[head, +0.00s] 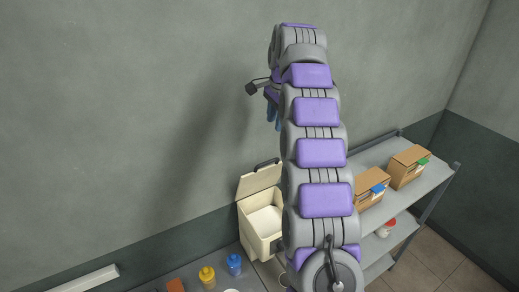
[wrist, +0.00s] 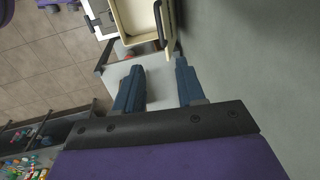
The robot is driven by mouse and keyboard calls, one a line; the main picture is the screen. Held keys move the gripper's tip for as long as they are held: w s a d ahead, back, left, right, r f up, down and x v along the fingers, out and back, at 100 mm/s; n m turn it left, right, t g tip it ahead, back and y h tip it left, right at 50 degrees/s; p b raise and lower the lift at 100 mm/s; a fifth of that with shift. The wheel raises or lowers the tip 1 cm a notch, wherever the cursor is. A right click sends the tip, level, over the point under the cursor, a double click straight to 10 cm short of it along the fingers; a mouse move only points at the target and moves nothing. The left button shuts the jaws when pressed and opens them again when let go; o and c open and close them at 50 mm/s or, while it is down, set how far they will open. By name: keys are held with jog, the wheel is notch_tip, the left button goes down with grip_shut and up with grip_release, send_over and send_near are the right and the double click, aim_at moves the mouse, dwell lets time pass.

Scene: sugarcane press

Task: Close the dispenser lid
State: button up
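The dispenser (head: 252,238) is a cream box near the wall, left of my arm in the head view. Its lid (head: 259,179) stands open, tilted up at the back, with a dark handle (head: 266,164) on its top edge. In the wrist view the dispenser's open box (wrist: 131,17) is at the top, with the lid (wrist: 169,22) and dark handle (wrist: 158,20) to its right. My gripper (wrist: 156,76) has its two blue fingers spread apart with nothing between them. It is apart from the lid. In the head view my arm partly hides the gripper.
A yellow bottle (head: 207,277) and a blue bottle (head: 235,264) stand left of the dispenser. A grey shelf (head: 432,178) with cardboard boxes (head: 408,166) is at the right. The wall (head: 120,110) is close behind the dispenser.

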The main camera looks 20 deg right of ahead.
jog(key=b, duration=0.2)
send_near(268, 162)
jog(key=f, duration=0.2)
jog(key=w+f+p, duration=0.1)
jog(key=f, duration=0.3)
jog(key=shift+w+a+f+p, duration=0.25)
jog(key=shift+p, duration=0.05)
jog(key=shift+w+d+f, duration=0.1)
jog(key=shift+f, duration=0.25)
jog(key=shift+d+f, duration=0.2)
jog(key=shift+f, duration=0.1)
jog(key=shift+c, duration=0.2)
jog(key=shift+a, duration=0.15)
grip_shut()
